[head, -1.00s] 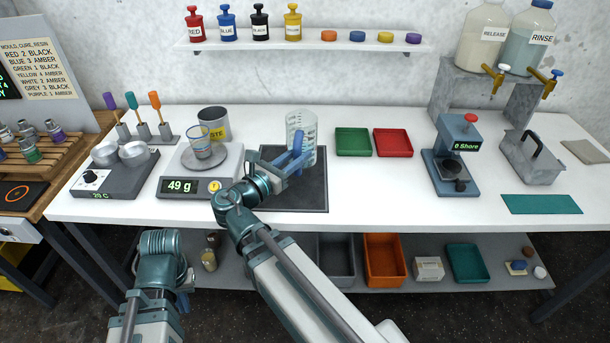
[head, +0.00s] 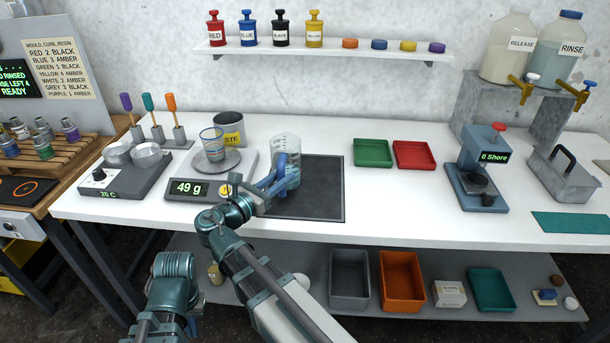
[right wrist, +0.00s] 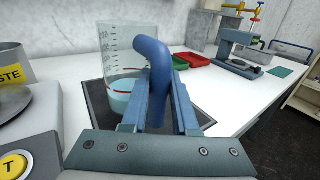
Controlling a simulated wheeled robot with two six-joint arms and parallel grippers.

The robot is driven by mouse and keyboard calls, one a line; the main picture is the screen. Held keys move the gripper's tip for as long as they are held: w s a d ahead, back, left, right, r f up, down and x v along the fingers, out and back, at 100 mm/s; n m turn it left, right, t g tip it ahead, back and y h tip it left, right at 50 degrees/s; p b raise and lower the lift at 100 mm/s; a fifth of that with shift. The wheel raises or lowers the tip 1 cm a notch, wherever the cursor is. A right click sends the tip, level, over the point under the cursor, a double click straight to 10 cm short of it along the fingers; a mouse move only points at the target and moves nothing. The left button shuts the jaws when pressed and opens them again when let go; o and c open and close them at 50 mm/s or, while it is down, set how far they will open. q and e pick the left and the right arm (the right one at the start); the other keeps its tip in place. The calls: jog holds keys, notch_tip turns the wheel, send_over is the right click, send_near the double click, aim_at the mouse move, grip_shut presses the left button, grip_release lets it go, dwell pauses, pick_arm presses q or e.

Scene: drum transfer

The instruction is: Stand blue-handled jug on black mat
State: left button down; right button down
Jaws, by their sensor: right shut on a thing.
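The clear jug (head: 291,150) has a blue handle (head: 281,168) and red markings. It is upright at the back left part of the black mat (head: 322,195); I cannot tell whether its base touches the mat. In the right wrist view the jug (right wrist: 118,62) has a little pale blue liquid at the bottom. My right gripper (head: 275,180) is shut on the blue handle, which shows between its fingers in the right wrist view (right wrist: 153,72). My left gripper (head: 195,312) hangs low in front of the bench, its fingers mostly hidden.
A scale (head: 190,187) reading 49 g bears a small clear cup (head: 212,146), just left of the mat. A waste pot (head: 230,127) stands behind. Green (head: 373,152) and red (head: 414,154) trays lie right of the mat. The mat's right part is clear.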

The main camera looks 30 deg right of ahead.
jog(key=w+d+f+b, duration=0.1)
jog(key=w+d, duration=0.2)
jog(key=w+d+f+b, duration=0.2)
jog(key=d, duration=0.2)
jog(key=w+d+f+b, duration=0.2)
jog(key=w+d, duration=0.1)
jog(key=shift+w+d, duration=0.3)
jog(key=shift+d, duration=0.1)
jog(key=shift+r, duration=0.1)
jog(key=c, duration=0.7)
grip_release()
jog(key=v, duration=1.2)
jog(key=shift+s, duration=0.1)
